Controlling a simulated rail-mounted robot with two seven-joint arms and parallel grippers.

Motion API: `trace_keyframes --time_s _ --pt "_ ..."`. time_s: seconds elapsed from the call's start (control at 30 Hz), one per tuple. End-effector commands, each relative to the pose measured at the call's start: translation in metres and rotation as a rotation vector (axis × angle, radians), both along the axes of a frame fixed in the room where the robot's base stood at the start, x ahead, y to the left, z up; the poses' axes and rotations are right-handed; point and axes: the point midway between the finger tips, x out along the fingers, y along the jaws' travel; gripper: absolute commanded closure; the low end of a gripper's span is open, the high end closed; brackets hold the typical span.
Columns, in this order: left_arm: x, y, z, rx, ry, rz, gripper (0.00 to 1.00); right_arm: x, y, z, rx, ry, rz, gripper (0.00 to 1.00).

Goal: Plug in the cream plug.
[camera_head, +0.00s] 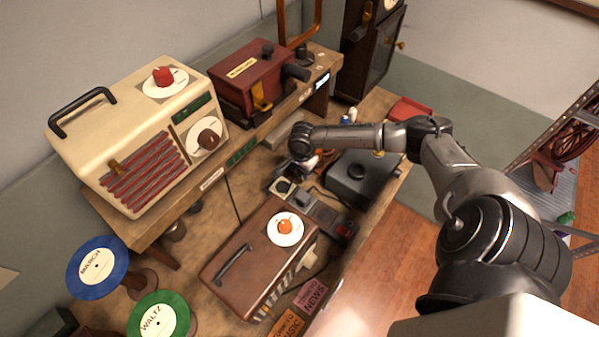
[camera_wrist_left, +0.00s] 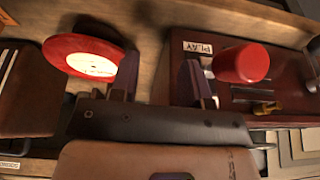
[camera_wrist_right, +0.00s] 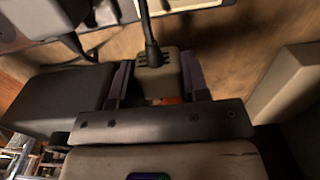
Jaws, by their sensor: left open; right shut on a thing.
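My right gripper (camera_wrist_right: 158,82) is shut on the cream plug (camera_wrist_right: 157,66), which looks grey-beige here. Its dark cable (camera_wrist_right: 150,30) runs up and away between the fingertips. In the head view my right gripper (camera_head: 302,167) is low over the workbench, by the far end of a dark strip (camera_head: 323,213) with a pale square plate and a red switch. The plug's prongs are hidden, and I cannot tell whether it touches the strip. My left gripper (camera_wrist_left: 160,82) is open and empty, near a red disc (camera_wrist_left: 88,55) and a red knob (camera_wrist_left: 240,63); it is out of the head view.
A brown radio (camera_head: 262,255) stands in front of the strip and a dark grey box (camera_head: 362,176) to its right. A cream radio (camera_head: 140,125) and a red box (camera_head: 255,80) stand on the raised shelf. Blue (camera_head: 98,267) and green (camera_head: 160,318) discs are at the left.

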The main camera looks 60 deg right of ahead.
Motion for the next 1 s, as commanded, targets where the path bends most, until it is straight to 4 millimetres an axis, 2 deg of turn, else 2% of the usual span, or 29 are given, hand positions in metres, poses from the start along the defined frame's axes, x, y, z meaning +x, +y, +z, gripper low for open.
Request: trace_keyframes --time_s 0.1,0.5,0.7,1.0 --pt "0.001 0.0 0.006 0.0 -0.002 0.0 0.57 -0.02 0.005 0.012 -0.001 0.004 0.005 0.79" --pt "0.0 0.002 0.015 0.008 -0.001 -0.006 0.57 -0.075 0.023 0.046 -0.001 0.004 0.003 0.79" --pt "0.0 0.004 0.018 0.014 -0.001 -0.009 0.57 -0.092 0.028 0.056 -0.002 0.003 0.002 0.79" --pt "0.0 0.003 0.019 0.012 -0.001 -0.008 0.57 -0.101 0.032 0.062 0.0 0.002 0.001 0.79"
